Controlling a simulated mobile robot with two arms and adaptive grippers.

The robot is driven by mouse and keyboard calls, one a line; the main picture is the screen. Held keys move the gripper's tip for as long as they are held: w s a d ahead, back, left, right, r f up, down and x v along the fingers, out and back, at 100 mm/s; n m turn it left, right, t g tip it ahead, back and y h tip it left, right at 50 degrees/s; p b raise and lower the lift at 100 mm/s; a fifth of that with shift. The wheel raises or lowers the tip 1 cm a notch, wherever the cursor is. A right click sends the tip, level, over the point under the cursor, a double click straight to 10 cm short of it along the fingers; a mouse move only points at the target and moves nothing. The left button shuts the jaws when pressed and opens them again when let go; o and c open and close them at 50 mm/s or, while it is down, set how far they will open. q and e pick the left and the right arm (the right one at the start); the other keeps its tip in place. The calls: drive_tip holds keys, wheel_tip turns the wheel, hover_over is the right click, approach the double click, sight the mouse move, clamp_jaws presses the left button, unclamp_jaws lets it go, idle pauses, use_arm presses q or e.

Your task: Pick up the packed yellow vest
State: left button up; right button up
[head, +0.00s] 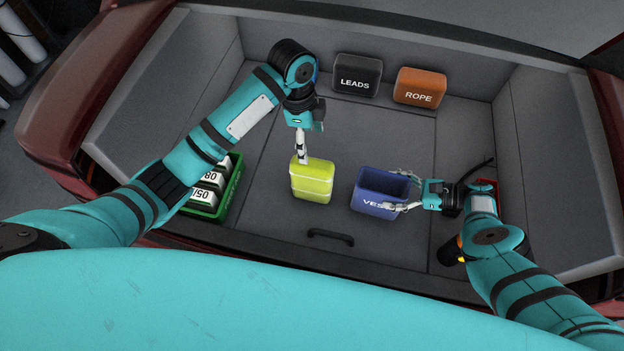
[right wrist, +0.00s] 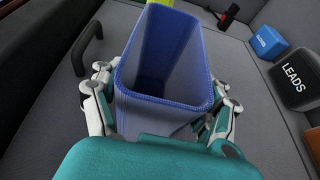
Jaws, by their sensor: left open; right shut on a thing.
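The packed yellow vest (head: 312,182) is a yellow-green bundle standing upright on the grey trunk floor, left of the blue bin. My left gripper (head: 302,158) points down at its top edge, open; its fingers are seen nearly edge-on, and I cannot tell whether they touch the vest. The blue bin (head: 372,207), lettered "VES…", looks empty in the right wrist view (right wrist: 165,75). My right gripper (head: 399,190) is shut on this bin from the right, with fingers along both sides. A bit of the vest (right wrist: 161,2) shows beyond the bin there.
A green crate (head: 232,190) with numbered packs stands at left. The black LEADS box (head: 356,78) and orange ROPE box (head: 420,88) stand at the back. A floor handle (head: 330,236) lies in front. A small blue box (right wrist: 267,42) shows in the right wrist view.

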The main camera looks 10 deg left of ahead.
sight(312, 163)
use_arm(q)
drive_tip(key=f, duration=0.7)
drive_tip(key=d+f, duration=0.1)
drive_tip(key=f, duration=0.2)
drive_tip(key=shift+f, duration=0.4)
drive_tip(key=shift+f, duration=0.2)
clamp_jaws()
idle(0.6)
